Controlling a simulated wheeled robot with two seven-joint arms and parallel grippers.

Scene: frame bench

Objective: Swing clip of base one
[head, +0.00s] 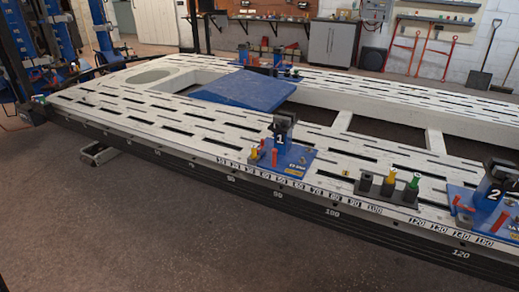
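Base one (290,163) is a blue plate with an upright blue post marked 1 and a black clamp head (284,123) on top. It sits on the near edge of the white slotted bench, above the scale strip. Upright red pieces (274,157) stand on the plate's left part, beside the post. I cannot tell which small part is the clip or how it is turned. Neither of my grippers shows in the head view.
Base two (488,193) stands at the right edge, partly cut off. A dark block (388,190) with yellow and green pieces stands between the bases. The slotted bench (190,128) has wide openings. A blue ramp (245,90) lies behind. The grey floor in front is clear.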

